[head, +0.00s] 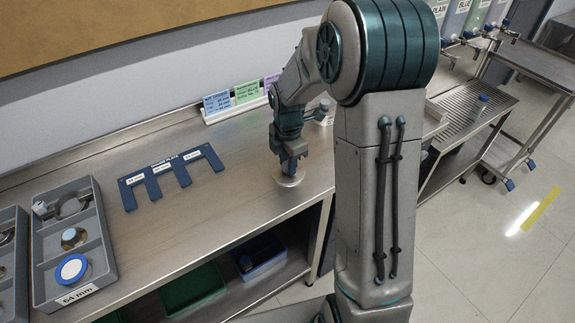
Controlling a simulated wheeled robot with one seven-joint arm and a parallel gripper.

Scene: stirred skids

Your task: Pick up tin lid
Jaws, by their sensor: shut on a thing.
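The tin lid (291,181) shows as a pale, silvery disc at the right end of the steel bench (240,200). My gripper (289,171) points down over it and is shut on it. The fingers hide part of the lid. I cannot tell from this view whether the lid touches the bench top or is slightly above it.
A blue slotted gauge plate (172,171) lies left of my gripper. A grey compartment tray (72,245) with rings and lids stands further left. Coloured label cards (233,99) stand behind. The bench middle is clear, and its front edge is close to the lid.

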